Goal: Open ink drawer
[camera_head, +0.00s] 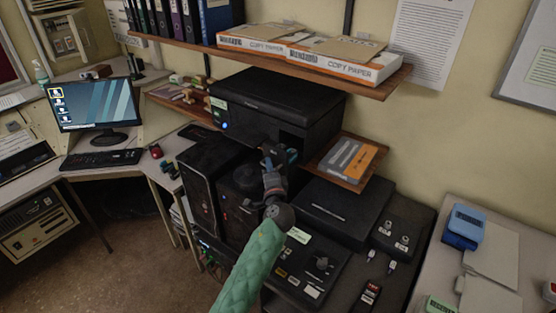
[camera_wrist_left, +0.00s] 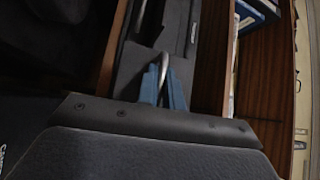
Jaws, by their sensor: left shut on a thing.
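The ink drawer shows in the left wrist view as a dark grey panel (camera_wrist_left: 131,70) with a curved silver handle (camera_wrist_left: 164,62), set between wooden sides. My left gripper (camera_wrist_left: 163,90) has its blue fingertips closed on the lower end of this handle. In the head view my left gripper (camera_head: 290,156) is at the front of the black printer (camera_head: 270,103), below its top. There the gripper and wrist hide the handle and most of the drawer. How far the drawer stands out cannot be told. My right gripper is not in view.
A wooden shelf (camera_head: 400,78) with copy paper boxes (camera_head: 345,62) hangs above the printer. A small shelf with an orange and grey box (camera_head: 348,160) is just right of my gripper. A black computer tower (camera_head: 198,190) stands at left; black equipment (camera_head: 330,210) lies below.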

